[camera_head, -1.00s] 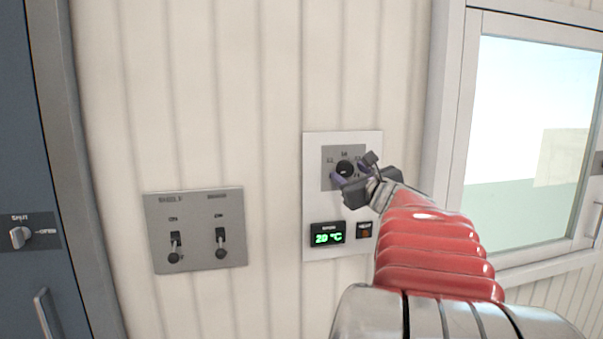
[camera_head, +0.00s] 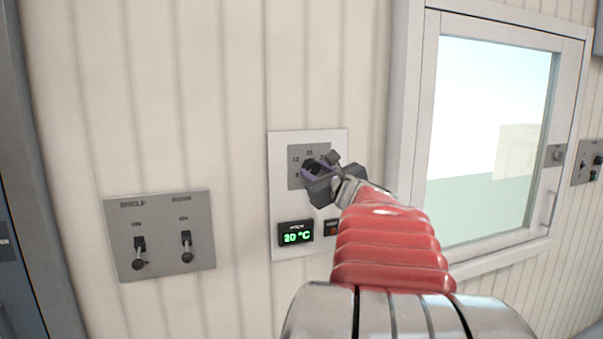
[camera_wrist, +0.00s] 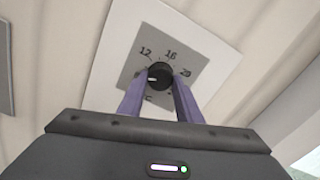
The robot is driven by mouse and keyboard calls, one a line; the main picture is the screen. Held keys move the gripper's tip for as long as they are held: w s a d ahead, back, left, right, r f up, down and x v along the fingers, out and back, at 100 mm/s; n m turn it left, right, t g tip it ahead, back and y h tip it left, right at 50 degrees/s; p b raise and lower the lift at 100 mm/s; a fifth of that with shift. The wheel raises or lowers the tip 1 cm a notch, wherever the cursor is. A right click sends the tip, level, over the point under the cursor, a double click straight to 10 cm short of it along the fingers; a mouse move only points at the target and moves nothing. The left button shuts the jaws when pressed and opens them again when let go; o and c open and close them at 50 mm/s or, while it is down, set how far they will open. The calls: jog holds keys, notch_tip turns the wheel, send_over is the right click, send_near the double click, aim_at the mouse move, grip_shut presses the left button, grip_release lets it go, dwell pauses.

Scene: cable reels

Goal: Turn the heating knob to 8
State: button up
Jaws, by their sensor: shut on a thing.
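The heating knob (camera_wrist: 158,76) is a round black knob on a grey dial plate (camera_wrist: 128,68), with a white mark that points left, below the 12. The numbers 12, 16 and 20 show around it in the wrist view; the lower part of the dial is hidden by my gripper. My gripper (camera_wrist: 160,82) is shut on the knob, with one purple finger on each side. In the head view my gripper (camera_head: 316,174) covers part of the knob (camera_head: 309,167). Below the dial a display (camera_head: 296,234) reads 20 °C in green.
The dial, the display and a small button (camera_head: 331,227) share a white panel (camera_head: 273,205). A grey panel with two switches (camera_head: 160,215) is at the left. A framed window (camera_head: 490,130) is at the right. The wall between the panels is clear.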

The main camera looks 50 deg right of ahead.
jog(key=shift+n, duration=1.1)
jog(key=o, duration=1)
jog(key=shift+o, duration=0.2)
